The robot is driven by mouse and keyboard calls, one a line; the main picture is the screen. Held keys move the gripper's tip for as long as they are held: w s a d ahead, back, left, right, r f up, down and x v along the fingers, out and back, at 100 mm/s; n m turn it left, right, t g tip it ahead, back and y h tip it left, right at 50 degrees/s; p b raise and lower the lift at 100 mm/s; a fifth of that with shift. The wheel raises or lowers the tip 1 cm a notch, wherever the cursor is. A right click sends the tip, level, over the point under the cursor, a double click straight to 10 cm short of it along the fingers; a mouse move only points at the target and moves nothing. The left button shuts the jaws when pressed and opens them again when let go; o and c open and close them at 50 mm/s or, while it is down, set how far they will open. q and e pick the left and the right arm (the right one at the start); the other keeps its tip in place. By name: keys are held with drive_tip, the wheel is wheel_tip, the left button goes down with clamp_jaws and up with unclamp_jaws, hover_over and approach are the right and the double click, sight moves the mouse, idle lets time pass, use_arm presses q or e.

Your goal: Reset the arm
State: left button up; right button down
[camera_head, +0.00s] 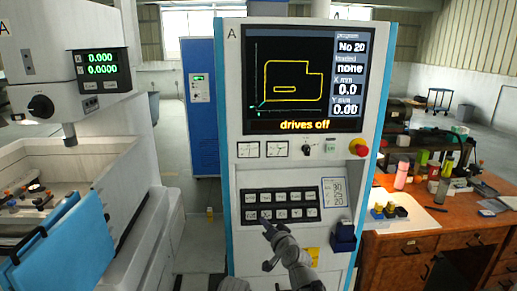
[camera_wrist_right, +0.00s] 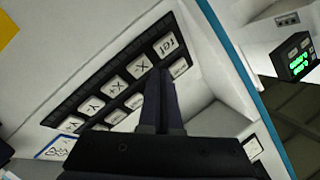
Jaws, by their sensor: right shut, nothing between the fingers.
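My right gripper (camera_head: 265,222) is shut and empty, in front of the lower left of the black keypad (camera_head: 282,206) on the white control cabinet. In the right wrist view its closed fingertips (camera_wrist_right: 158,75) lie close to the keys, near the key marked "ref" (camera_wrist_right: 168,45) and an X key (camera_wrist_right: 140,66). I cannot tell whether they touch a key. The cabinet's screen (camera_head: 305,80) shows a yellow outline, program No 20, loaded none, X 0.0, Y 0.00 and "drives off". My left gripper is not in view.
A red emergency button (camera_head: 359,147) and a small knob (camera_head: 306,149) sit above the keypad. A dark blue box (camera_head: 344,236) is on the cabinet's right side. The erosion machine (camera_head: 65,60) with its blue door (camera_head: 65,245) stands left; a cluttered wooden desk (camera_head: 420,222) stands right.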

drive_tip(key=s+a+f+n+g+y, duration=0.1)
drive_tip(key=s+a+f+n+g, duration=0.45)
drive_tip(key=s+f, duration=0.25)
drive_tip(key=s+d+f+n+g+h, duration=0.1)
drive_tip(key=s+d+f+g+h, duration=0.1)
drive_tip(key=s, duration=0.5)
drive_tip(key=s+d+f+n+g+h, duration=0.1)
drive_tip(key=s+d+f+g+h, duration=0.1)
drive_tip(key=s+f+g, duration=0.2)
drive_tip(key=s+d+f+n+g+h, duration=0.1)
drive_tip(key=s+d+f+g+h, duration=0.1)
drive_tip(key=s, duration=0.9)
drive_tip(key=shift+d+f+g+h, duration=0.25)
drive_tip(key=shift+f+g+h, duration=0.45)
drive_tip(key=shift+g, duration=0.25)
drive_tip(key=shift+s+n, duration=0.1)
drive_tip(key=shift+n, duration=0.15)
